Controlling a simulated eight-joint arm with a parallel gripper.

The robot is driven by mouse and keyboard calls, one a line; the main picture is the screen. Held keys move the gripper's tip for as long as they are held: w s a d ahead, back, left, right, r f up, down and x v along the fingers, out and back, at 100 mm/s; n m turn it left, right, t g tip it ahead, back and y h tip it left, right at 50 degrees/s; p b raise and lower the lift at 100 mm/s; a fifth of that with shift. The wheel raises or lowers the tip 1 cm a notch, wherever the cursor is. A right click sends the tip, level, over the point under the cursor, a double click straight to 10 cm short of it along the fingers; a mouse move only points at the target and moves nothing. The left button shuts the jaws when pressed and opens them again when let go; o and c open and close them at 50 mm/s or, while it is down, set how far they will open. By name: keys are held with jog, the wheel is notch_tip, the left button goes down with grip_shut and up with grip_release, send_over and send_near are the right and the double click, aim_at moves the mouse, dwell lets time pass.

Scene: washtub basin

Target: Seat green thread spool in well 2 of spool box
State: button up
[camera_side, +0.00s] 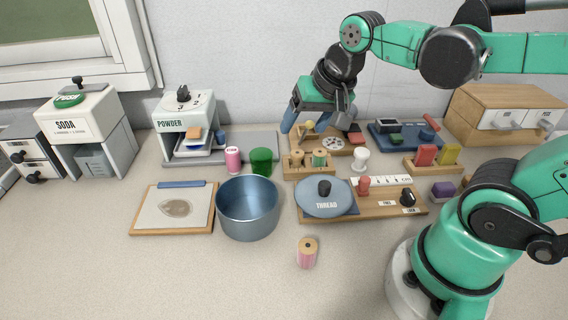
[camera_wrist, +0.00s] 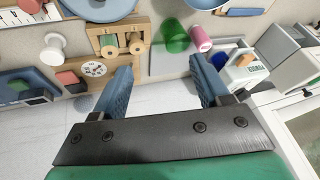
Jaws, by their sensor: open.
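The wooden spool box (camera_side: 309,174) stands behind the round THREAD lid. The green thread spool (camera_side: 319,158) stands upright at the right of the box, with a tan-topped spool (camera_side: 297,159) to its left. I cannot read any well numbers. In the wrist view the box (camera_wrist: 122,32) appears at the top, with the green spool (camera_wrist: 108,46) on its left side. My gripper (camera_side: 318,124) is open and empty, above and behind the box. Its blue fingers show wide apart in the wrist view (camera_wrist: 160,70), with no spool between them.
A green cup (camera_side: 261,162) and pink spool (camera_side: 233,160) stand left of the box; a white spool (camera_side: 360,160) is right. A blue pot (camera_side: 247,208), the THREAD lid (camera_side: 323,197) and another pink spool (camera_side: 307,253) are nearer. The front counter is mostly clear.

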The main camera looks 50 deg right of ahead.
jog(key=n, duration=0.2)
jog(key=a+n+t, duration=0.1)
jog(key=n, duration=0.1)
jog(key=s+a+f+n, duration=0.1)
jog(key=n, duration=0.1)
jog(key=shift+a+t, duration=0.25)
jog(key=shift+t, duration=0.15)
